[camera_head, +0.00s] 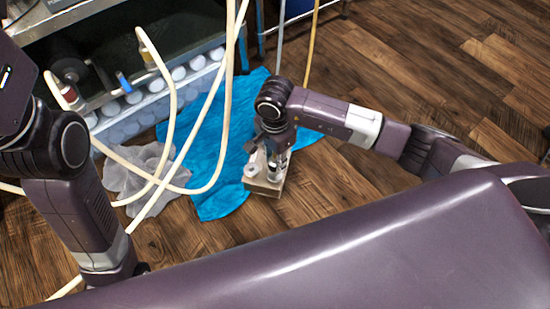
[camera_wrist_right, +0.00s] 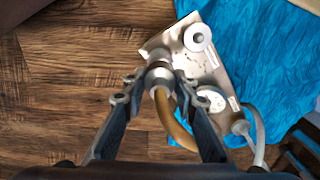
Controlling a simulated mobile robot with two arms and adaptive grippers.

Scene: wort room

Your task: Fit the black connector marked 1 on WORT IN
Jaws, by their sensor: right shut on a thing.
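My right gripper (camera_wrist_right: 158,82) has its fingers closed on a grey metallic hose connector (camera_wrist_right: 158,72) with a tan hose (camera_wrist_right: 176,122) running from it. No black colour or number 1 can be made out on it. The connector is at a corner of a pale plate (camera_wrist_right: 214,72) with several round fittings, one of them a white disc with a grey centre (camera_wrist_right: 198,38). I cannot tell whether the connector is seated on a port. No WORT IN label is readable. In the head view my right gripper (camera_head: 272,145) is over the pale block (camera_head: 264,187). My left gripper is out of view.
A blue cloth (camera_head: 215,180) lies under and beside the block. Clear crumpled plastic (camera_head: 130,175) lies left of it. Cream hoses (camera_head: 170,100) hang across the left. A rack with white round caps (camera_head: 165,90) stands behind. Wooden floor (camera_head: 480,70) is free at right.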

